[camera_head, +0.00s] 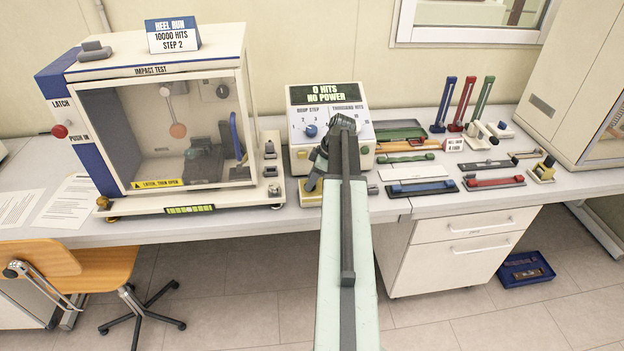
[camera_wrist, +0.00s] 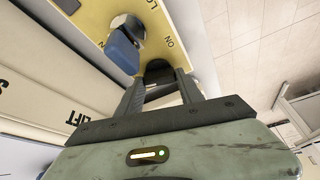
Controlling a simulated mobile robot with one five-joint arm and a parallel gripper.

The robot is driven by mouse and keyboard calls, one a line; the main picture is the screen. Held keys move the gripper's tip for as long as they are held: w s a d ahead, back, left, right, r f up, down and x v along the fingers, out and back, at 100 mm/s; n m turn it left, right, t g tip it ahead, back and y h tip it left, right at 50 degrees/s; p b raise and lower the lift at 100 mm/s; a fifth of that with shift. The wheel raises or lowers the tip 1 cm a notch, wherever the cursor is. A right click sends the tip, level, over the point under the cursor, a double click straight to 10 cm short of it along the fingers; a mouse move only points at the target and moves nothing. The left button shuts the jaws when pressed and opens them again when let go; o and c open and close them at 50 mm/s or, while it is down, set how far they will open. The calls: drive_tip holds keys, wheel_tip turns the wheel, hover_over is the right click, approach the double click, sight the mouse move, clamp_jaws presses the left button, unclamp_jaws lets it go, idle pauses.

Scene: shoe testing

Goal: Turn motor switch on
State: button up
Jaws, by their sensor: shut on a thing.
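A yellow switch plate (camera_head: 308,197) sits at the foot of the motor control box (camera_head: 301,162), whose display reads "0 HITS NO POWER". In the wrist view the yellow plate (camera_wrist: 88,14) carries a round metal hub with a blue switch handle (camera_wrist: 123,52) and a printed "ON" to its right. My gripper (camera_wrist: 160,72) is at the plate, just right of the blue handle. Its fingers are shut on a dark piece between their tips; I cannot tell what this piece is or whether it belongs to the switch. In the head view my arm hides the fingertips.
An impact test cabinet (camera_head: 160,115) stands left of the control box. Trays, coloured bars and small fixtures cover the bench to the right. A large cream cabinet (camera_head: 575,80) stands at the far right. An orange chair (camera_head: 75,272) is at the front left.

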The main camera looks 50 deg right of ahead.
drive_tip(key=m+h, duration=0.1)
drive_tip(key=m, duration=0.1)
drive_tip(key=m+h, duration=0.1)
drive_tip(key=m, duration=0.4)
drive_tip(key=shift+s+a+h, duration=0.15)
drive_tip(key=shift+a+h, duration=0.15)
drive_tip(key=shift+h, duration=0.1)
drive_tip(key=m+h, duration=0.1)
drive_tip(key=m, duration=0.3)
drive_tip(key=shift+m+g+h, duration=0.3)
drive_tip(key=shift+m+h, duration=0.4)
drive_tip(key=shift+m, duration=1)
drive_tip(key=o, duration=1.4)
drive_tip(key=shift+a+r, duration=0.1)
drive_tip(key=p+v, duration=0.7)
drive_tip(key=shift+a+r, duration=0.1)
drive_tip(key=shift+r, duration=0.15)
